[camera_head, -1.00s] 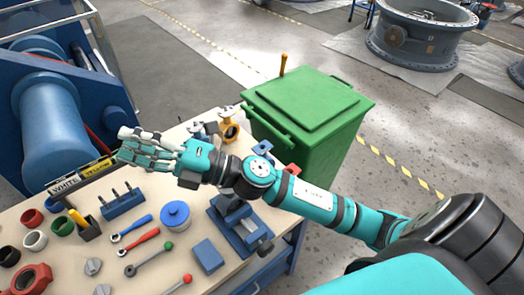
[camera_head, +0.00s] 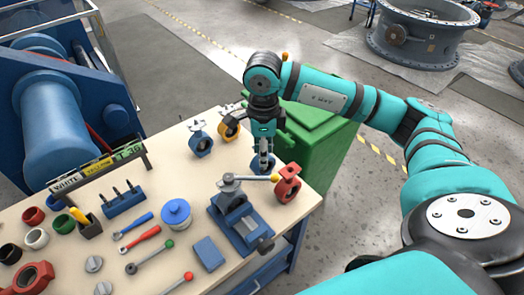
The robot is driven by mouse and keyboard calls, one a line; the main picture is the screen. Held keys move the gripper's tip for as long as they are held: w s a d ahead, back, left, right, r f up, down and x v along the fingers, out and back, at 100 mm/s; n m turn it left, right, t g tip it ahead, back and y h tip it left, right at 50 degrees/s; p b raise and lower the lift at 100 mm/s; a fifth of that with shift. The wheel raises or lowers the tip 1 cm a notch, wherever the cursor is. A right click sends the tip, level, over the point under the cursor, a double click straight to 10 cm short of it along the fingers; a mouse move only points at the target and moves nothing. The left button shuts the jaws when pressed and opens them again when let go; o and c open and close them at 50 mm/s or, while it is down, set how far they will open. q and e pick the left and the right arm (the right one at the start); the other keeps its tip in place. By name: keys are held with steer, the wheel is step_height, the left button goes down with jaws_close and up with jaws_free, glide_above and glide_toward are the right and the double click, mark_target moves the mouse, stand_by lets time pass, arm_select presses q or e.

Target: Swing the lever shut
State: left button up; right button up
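My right gripper (camera_head: 263,163) points down at the far right part of the bench. Its fingers look close together, but whether they are shut is too small to tell. A blue butterfly valve (camera_head: 258,169) sits right under and behind the fingertips; contact is unclear. A red valve (camera_head: 288,185) stands to its lower right. A grey lever (camera_head: 252,178) with a yellow tip runs from above the blue vise (camera_head: 238,215) toward the red valve. Another blue valve (camera_head: 201,143) and an orange valve (camera_head: 229,128) stand to the upper left. My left gripper is not in view.
A green bin (camera_head: 328,160) stands behind the bench's right edge, partly behind my arm. Wrenches (camera_head: 136,238), a blue round container (camera_head: 176,213) and coloured rings (camera_head: 33,215) lie on the left of the bench (camera_head: 120,270). A label rack (camera_head: 98,172) stands at the back left.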

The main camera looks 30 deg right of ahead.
mark_target(262, 177)
steer(key=shift+a+f+b, duration=0.1)
steer(key=shift+f+b, duration=3.15)
steer(key=shift+f, duration=1.2)
steer(key=shift+r, duration=0.1)
jaws_close()
steer(key=w+d+n+b, duration=0.1)
steer(key=w+n+b, duration=0.5)
steer(key=n, duration=0.3)
steer(key=shift+w+d, duration=0.2)
steer(key=shift+w, duration=0.25)
steer(key=shift+o, duration=0.4)
jaws_free()
